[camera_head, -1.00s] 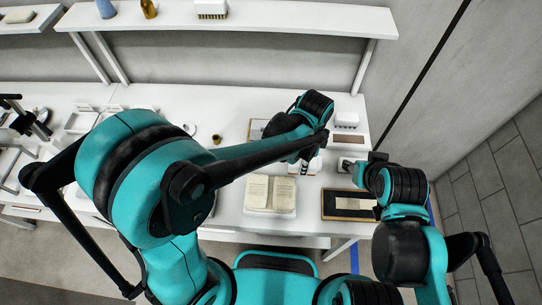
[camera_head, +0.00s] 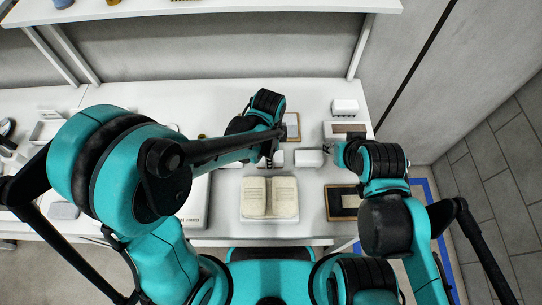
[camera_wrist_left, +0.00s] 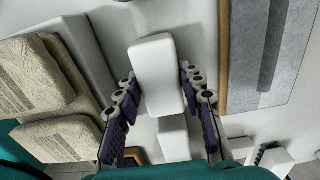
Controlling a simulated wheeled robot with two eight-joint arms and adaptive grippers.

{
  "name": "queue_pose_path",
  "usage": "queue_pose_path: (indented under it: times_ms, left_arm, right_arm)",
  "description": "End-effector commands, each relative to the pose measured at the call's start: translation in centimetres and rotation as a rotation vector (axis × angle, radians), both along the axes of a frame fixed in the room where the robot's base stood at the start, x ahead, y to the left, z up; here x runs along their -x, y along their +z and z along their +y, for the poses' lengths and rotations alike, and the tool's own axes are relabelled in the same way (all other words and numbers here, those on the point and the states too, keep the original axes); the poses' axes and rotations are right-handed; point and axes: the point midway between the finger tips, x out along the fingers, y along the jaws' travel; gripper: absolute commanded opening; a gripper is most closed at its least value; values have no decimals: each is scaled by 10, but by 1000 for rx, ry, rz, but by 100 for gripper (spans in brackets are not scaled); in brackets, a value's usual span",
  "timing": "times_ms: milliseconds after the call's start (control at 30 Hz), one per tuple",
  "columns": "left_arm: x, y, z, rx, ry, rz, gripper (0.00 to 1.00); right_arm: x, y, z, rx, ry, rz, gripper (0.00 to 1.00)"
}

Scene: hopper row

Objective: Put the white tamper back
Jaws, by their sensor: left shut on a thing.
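The white tamper appears as a pale rounded block (camera_wrist_left: 155,72) between the fingers of my left gripper (camera_wrist_left: 162,100) in the left wrist view. The gripper is shut on it. In the head view my left gripper (camera_head: 270,160) is above the table behind the open book, with the white block beside its fingers. A second white block (camera_head: 308,158) lies just to the right; it also shows lower in the left wrist view (camera_wrist_left: 174,139). My right gripper (camera_head: 333,152) is close to that block's right side, and its fingers are too small to read.
An open book (camera_head: 270,197) lies in front of my left gripper. A dark-framed tray (camera_head: 342,203) is at the front right. A wood-framed board (camera_head: 292,126) and a white box (camera_head: 345,107) are behind. A shelf (camera_head: 210,5) runs above.

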Motion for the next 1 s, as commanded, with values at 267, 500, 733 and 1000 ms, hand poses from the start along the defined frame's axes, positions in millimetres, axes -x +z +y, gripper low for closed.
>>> queue_pose_path:
  times_ms: [267,500,733,1000]
  left_arm:
    - [0,-1,0,0,0,0,3]
    - [0,-3,0,0,0,0,59]
    - [0,-3,0,0,0,0,59]
    - [0,31,0,0,0,0,59]
  right_arm:
    - [0,-1,0,0,0,0,40]
    - [0,-3,0,0,0,0,40]
    - [0,-2,0,0,0,0,40]
    - [0,12,0,0,0,0,40]
